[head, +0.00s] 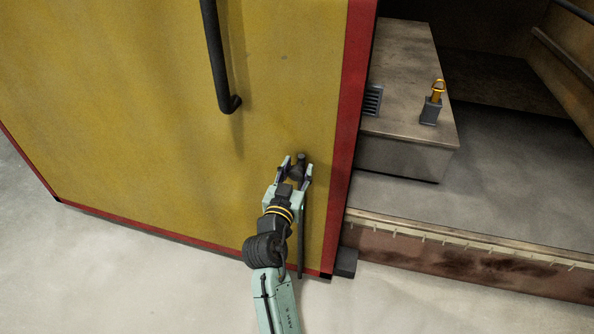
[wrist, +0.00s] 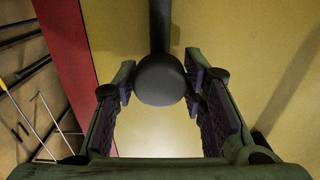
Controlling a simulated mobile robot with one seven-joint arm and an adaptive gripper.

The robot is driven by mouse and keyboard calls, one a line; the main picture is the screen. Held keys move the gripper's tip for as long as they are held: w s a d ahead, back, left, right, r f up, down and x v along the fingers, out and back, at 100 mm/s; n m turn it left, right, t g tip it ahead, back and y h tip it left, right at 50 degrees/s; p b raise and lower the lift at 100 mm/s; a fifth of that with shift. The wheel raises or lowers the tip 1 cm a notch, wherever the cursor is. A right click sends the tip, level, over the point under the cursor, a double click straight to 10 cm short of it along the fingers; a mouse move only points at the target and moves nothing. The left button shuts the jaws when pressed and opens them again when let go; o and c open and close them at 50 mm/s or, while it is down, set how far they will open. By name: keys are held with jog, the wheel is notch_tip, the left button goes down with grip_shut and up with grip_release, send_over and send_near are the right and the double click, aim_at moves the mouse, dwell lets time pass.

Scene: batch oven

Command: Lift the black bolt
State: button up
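The black bolt (head: 301,240) is a thin vertical rod low on the yellow door near its red edge, with a dark knob at its top. In the wrist view the bolt's round knob (wrist: 160,80) sits between my fingers, with the rod running up the picture from it. My gripper (head: 298,168) is at the knob, and in the wrist view the gripper (wrist: 164,88) has its fingers spread on both sides of it. I cannot tell for sure whether a fingertip touches the knob. My gripper and wrist hide part of the rod.
The yellow door (head: 130,120) with red edging carries a long black handle (head: 217,60). To its right is the open oven, with a grey-brown block (head: 400,60) bearing a small yellow-topped fitting (head: 433,103). The pale floor (head: 150,280) in front is clear.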

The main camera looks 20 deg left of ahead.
grip_shut()
dwell(0.3)
notch_tip(320, 180, up, 6)
jog(key=shift+f+p, duration=0.1)
jog(key=shift+p, duration=1)
jog(key=shift+o, duration=0.4)
grip_release()
jog(key=o, duration=0.4)
jog(key=shift+f, duration=0.1)
jog(key=shift+c, duration=0.2)
